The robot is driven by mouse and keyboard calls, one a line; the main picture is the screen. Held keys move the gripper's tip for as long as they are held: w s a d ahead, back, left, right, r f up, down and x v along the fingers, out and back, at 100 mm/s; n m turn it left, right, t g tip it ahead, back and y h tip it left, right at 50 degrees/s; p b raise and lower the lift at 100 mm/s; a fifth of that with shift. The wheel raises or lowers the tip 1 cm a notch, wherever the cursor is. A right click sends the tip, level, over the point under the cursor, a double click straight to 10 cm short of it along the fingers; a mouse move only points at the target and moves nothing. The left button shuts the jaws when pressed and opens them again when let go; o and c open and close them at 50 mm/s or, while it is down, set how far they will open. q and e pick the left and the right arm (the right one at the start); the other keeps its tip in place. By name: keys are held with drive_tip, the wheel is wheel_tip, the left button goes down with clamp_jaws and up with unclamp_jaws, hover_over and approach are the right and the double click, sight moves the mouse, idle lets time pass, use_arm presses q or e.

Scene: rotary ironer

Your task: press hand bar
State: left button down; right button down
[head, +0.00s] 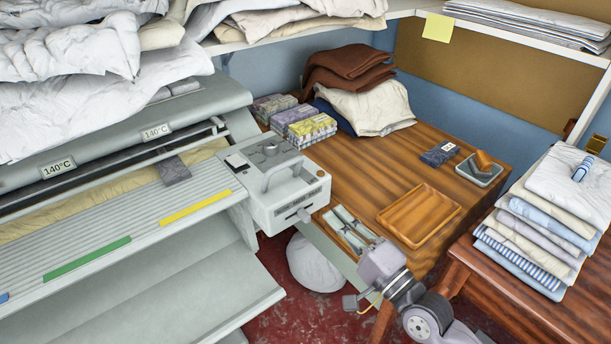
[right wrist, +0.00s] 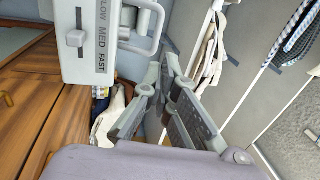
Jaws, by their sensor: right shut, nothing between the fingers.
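The ironer has a grey control box (head: 288,190) at its right end, with a raised looped bar handle (head: 284,163) on top. In the right wrist view the box (right wrist: 85,20) shows a speed slider and SLOW, MED, FAST marks, and the looped bar (right wrist: 150,28) stands beside it. A long dark bar (head: 90,178) also runs along the ironer's roll; no label shows which is the hand bar. My right gripper (head: 341,219) is shut and empty, to the lower right of the box and apart from it. Its fingers also show in the right wrist view (right wrist: 166,76). My left gripper is out of view.
A wooden table holds a brown tray (head: 418,214), a small grey dish (head: 480,170) and folded cloths (head: 365,105). A stack of folded linen (head: 545,215) stands at the right. White sheets (head: 80,55) lie above the ironer. A round white bundle (head: 315,265) is below the box.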

drive_tip(key=shift+a, duration=0.1)
approach(287, 165)
drive_tip(key=x, duration=0.7)
drive_tip(key=shift+b, duration=0.4)
